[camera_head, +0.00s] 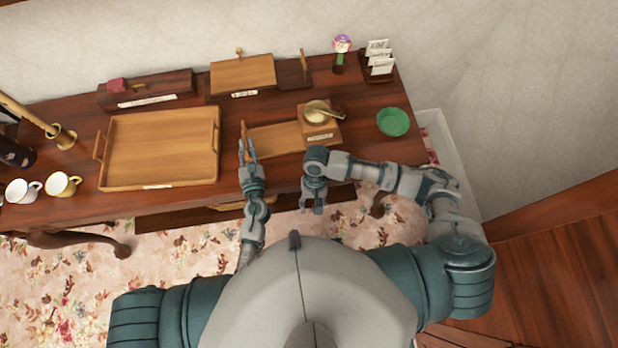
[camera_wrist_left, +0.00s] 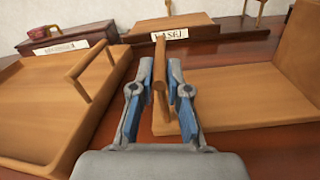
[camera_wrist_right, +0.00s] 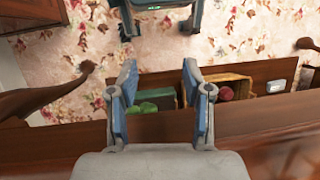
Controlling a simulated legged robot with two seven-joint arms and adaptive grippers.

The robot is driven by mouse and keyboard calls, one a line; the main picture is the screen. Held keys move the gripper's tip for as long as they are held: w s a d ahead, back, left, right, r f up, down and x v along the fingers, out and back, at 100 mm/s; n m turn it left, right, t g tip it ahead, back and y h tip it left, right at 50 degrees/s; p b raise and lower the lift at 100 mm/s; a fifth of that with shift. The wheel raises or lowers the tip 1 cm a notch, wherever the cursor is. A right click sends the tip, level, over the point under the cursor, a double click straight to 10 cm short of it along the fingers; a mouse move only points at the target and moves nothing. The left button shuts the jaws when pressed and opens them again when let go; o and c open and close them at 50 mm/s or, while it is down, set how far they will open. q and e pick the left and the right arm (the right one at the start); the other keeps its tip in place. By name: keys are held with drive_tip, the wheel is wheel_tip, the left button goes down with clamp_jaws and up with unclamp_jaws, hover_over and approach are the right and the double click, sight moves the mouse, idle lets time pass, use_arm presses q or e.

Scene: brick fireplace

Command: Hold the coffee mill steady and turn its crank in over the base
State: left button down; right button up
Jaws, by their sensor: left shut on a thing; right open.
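The coffee mill (camera_head: 327,133) is a wooden block with a pale round top and a crank (camera_head: 335,113) lying across it, pointing right. A flat wooden base (camera_head: 273,139) runs left from the block, with an upright peg (camera_wrist_left: 160,70) at its left end. The block's side shows at the right of the left wrist view (camera_wrist_left: 303,45); the crank is out of that view. My left gripper (camera_head: 247,150) is shut on the peg. My right gripper (camera_head: 313,206) is open and empty, pointing down by the table's front edge, below and apart from the mill.
A handled wooden tray (camera_head: 160,150) lies left of my left gripper. A green bowl (camera_head: 393,122) stands right of the mill. A card holder (camera_head: 378,68), a flower-topped stand (camera_head: 340,60) and wooden boxes line the back. Mugs (camera_head: 62,184) stand far left.

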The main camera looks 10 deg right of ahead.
drive_tip(key=shift+s+a+f+y, duration=0.3)
drive_tip(key=shift+s+a+f, duration=0.15)
drive_tip(key=shift+a+f, duration=0.2)
